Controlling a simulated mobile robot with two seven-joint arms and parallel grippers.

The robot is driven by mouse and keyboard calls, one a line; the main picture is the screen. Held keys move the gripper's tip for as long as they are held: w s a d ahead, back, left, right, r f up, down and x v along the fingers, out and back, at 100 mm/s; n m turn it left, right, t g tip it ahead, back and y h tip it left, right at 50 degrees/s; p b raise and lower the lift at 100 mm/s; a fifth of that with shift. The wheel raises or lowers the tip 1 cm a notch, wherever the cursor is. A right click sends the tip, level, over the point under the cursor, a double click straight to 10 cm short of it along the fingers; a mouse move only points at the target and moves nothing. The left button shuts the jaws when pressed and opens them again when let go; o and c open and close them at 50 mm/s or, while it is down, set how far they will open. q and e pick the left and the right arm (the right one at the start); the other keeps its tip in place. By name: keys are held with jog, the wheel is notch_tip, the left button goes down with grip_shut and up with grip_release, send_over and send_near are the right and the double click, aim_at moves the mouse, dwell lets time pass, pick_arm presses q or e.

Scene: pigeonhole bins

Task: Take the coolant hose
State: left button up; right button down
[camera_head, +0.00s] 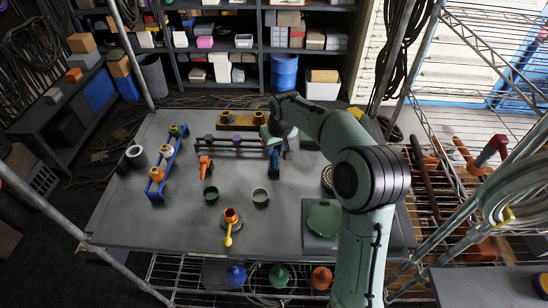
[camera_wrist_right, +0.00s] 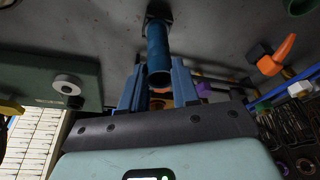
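A blue tube with a dark foot (camera_wrist_right: 158,48) stands on the grey table in the right wrist view; it looks like the coolant hose, though no label shows. Its near end lies between the two blue fingers of my right gripper (camera_wrist_right: 156,88). The fingers look spread, one on each side of it; firm contact cannot be made out. In the head view my right gripper (camera_head: 277,143) is over the back middle of the table, and blue shows just below it (camera_head: 274,160). My arm hides part of the table there. My left gripper is not in view.
On the table (camera_head: 150,225) stand a blue rack (camera_head: 167,165), an orange piece (camera_head: 205,167), a dark green cup (camera_head: 210,194), a grey cup (camera_head: 260,196) and a yellow-handled piece (camera_head: 230,222). A green disc (camera_head: 322,219) lies at right. The front left of the table is clear.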

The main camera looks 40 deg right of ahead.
jog(key=shift+r+p, duration=0.45)
jog(key=shift+r, duration=0.55)
notch_tip(320, 180, up, 6)
dwell(0.7)
